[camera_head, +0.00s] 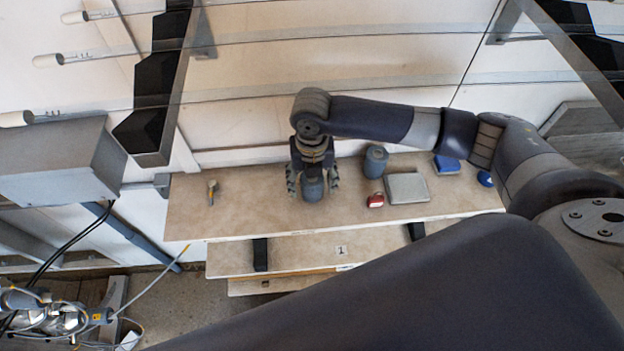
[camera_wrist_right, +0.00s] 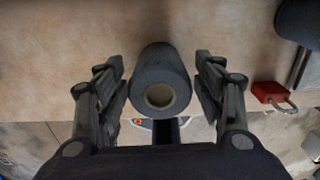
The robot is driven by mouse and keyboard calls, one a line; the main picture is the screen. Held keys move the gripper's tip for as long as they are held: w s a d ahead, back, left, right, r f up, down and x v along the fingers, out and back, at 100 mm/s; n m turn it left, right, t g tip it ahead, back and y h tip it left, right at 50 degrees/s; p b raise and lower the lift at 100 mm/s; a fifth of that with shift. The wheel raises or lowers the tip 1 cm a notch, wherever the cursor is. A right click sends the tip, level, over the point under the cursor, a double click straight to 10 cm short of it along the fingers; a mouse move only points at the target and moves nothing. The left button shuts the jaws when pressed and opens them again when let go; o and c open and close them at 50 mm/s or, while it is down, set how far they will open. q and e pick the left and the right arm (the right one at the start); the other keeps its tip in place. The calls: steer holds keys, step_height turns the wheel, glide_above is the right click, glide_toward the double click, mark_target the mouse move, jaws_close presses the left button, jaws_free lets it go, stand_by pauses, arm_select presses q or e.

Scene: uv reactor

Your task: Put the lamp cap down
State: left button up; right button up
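A dark grey cylindrical lamp cap (camera_head: 312,189) is at the front middle of the beige bench top (camera_head: 240,215). My right gripper (camera_head: 312,182) is above it, pointing down, with a finger on each side. In the right wrist view the cap (camera_wrist_right: 161,82) shows its pale round opening. It sits between the fingers of the gripper (camera_wrist_right: 160,75), and a narrow gap shows on both sides, so the fingers are open around it. The cap seems to rest on the bench, but its base contact is hidden.
A similar dark cylinder (camera_head: 375,161) stands right of the gripper. Beside it are a grey flat box (camera_head: 407,188), a red padlock (camera_head: 375,200) and blue items (camera_head: 446,165).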

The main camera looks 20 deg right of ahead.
steer(key=shift+r, duration=0.25)
step_height(320, 180, up, 12)
steer(key=b, duration=0.1)
steer(key=shift+f, duration=0.15)
steer(key=shift+s+f, duration=0.1)
stand_by(0.6)
